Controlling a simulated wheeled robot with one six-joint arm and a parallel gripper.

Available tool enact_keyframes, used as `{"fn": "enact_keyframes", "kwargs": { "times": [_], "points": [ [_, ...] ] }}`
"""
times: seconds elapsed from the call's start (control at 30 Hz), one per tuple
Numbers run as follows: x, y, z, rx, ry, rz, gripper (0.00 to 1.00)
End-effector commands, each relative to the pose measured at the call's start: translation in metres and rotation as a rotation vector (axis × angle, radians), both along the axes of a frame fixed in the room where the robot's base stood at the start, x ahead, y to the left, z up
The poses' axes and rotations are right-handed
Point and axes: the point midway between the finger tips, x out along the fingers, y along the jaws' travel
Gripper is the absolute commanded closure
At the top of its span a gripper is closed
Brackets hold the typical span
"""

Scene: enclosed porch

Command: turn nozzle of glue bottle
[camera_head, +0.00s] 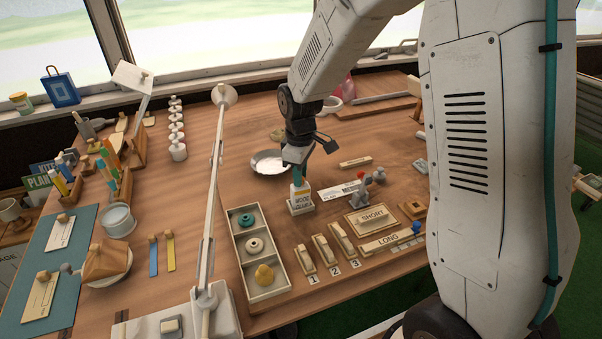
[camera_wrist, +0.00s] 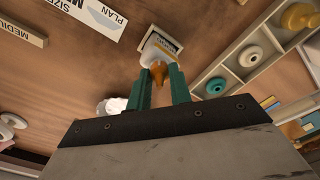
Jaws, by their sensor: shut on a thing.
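The glue bottle (camera_head: 301,198) is white with a "WOOD GLUE" label and stands upright on the wooden table, in a pale square holder or base. In the wrist view the white bottle (camera_wrist: 158,50) shows beyond my fingers, with its orange nozzle (camera_wrist: 158,71) between them. My gripper (camera_head: 298,177) comes down from above onto the bottle's top. In the wrist view its two green fingers (camera_wrist: 160,84) are shut on the orange nozzle. In the head view the nozzle is hidden by the fingers.
A three-compartment tray (camera_head: 244,238) with spools and a yellow knob lies left of the bottle. A metal bowl (camera_head: 269,163) stands behind. A white lamp arm (camera_head: 214,170) rises at left.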

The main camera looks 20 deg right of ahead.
Motion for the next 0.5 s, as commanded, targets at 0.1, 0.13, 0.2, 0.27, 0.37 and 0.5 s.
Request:
{"fn": "enact_keyframes", "kwargs": {
  "times": [0.1,0.13,0.2,0.27,0.37,0.5],
  "points": [
    [-0.0002,-0.0001,-0.0002,0.0,0.001,-0.11,1.0],
    [-0.0002,-0.0001,-0.0003,-0.001,0.0,-0.138,1.0],
    [-0.0002,-0.0001,-0.0003,0.0,0.001,-0.205,1.0],
    [-0.0002,-0.0001,-0.0003,0.0,0.001,-0.26,1.0],
    [-0.0002,-0.0001,-0.0003,-0.001,0.001,-0.348,1.0],
    [-0.0001,0.0,-0.0003,-0.001,0.001,-0.458,1.0]
  ]
}}
